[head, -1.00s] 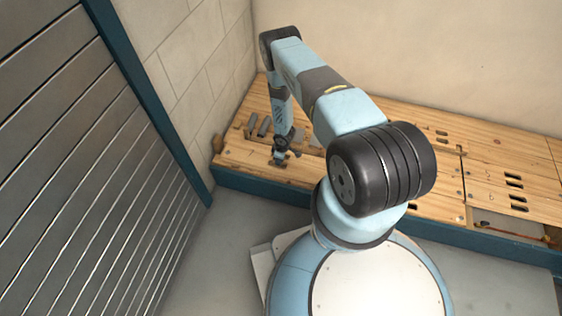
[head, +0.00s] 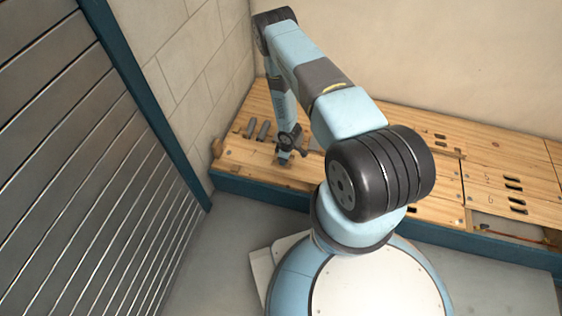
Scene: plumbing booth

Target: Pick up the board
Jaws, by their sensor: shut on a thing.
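The board (head: 250,163) is a light wooden panel at the left front end of the wooden platform. My gripper (head: 284,161) points down at its middle and is shut on it; the fingertips are small and the exact hold is hard to see. The board looks slightly raised, with its far edge covering the lower ends of the grey parts behind it. My arm hides part of the platform to the right of the board.
Grey cylindrical parts (head: 263,130) lie behind the board. A block wall (head: 195,95) and a slatted metal shutter (head: 80,190) stand to the left. Numbered wooden panels (head: 500,185) lie to the right, beside an open bay (head: 505,228) with pipework.

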